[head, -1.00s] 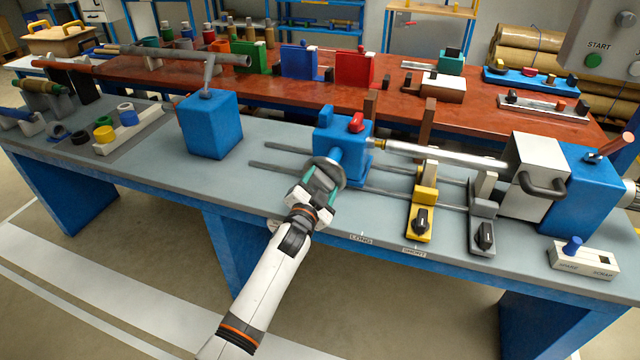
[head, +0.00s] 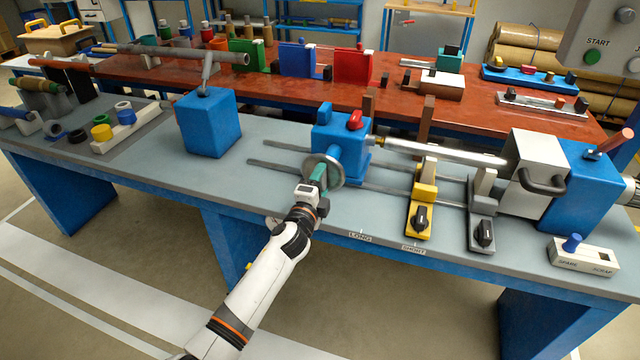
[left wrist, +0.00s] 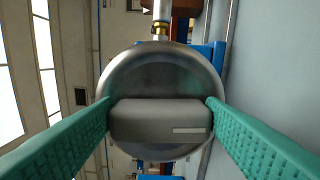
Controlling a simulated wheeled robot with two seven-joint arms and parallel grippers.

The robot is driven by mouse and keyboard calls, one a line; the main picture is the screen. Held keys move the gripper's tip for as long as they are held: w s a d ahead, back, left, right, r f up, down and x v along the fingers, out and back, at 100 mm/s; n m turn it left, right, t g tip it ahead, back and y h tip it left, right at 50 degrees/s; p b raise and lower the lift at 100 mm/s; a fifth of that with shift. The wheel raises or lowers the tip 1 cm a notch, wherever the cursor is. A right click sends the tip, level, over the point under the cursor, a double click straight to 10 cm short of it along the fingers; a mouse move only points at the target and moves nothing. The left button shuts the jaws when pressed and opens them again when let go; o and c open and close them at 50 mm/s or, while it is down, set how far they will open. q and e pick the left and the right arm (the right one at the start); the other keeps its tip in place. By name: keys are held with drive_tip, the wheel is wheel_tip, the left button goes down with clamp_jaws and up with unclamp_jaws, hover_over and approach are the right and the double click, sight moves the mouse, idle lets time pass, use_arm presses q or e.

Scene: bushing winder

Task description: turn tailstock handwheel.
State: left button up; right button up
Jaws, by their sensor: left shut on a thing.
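The tailstock (head: 338,134) is a blue block with a red knob on top, on rails on the grey bench. Its round metal handwheel (head: 335,173) faces the front left. My left gripper (head: 318,180) is at the handwheel. In the left wrist view the handwheel (left wrist: 160,72) is a grey disc with a thick bar, the grip (left wrist: 160,120), across it. The green finger pads close on both ends of this bar. The pads partly hide the disc's sides. My right gripper is not in view.
A silver rod (head: 440,150) runs from the tailstock to the grey and blue headstock (head: 580,185). A blue block (head: 208,122) stands to the left. The bench front near the labels is clear.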

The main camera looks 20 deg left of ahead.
use_arm(q)
drive_tip(key=shift+m, duration=0.4)
drive_tip(key=shift+f, duration=0.1)
drive_tip(key=o, duration=1)
drive_tip(key=s, duration=1.2)
drive_tip(key=shift+a, duration=0.2)
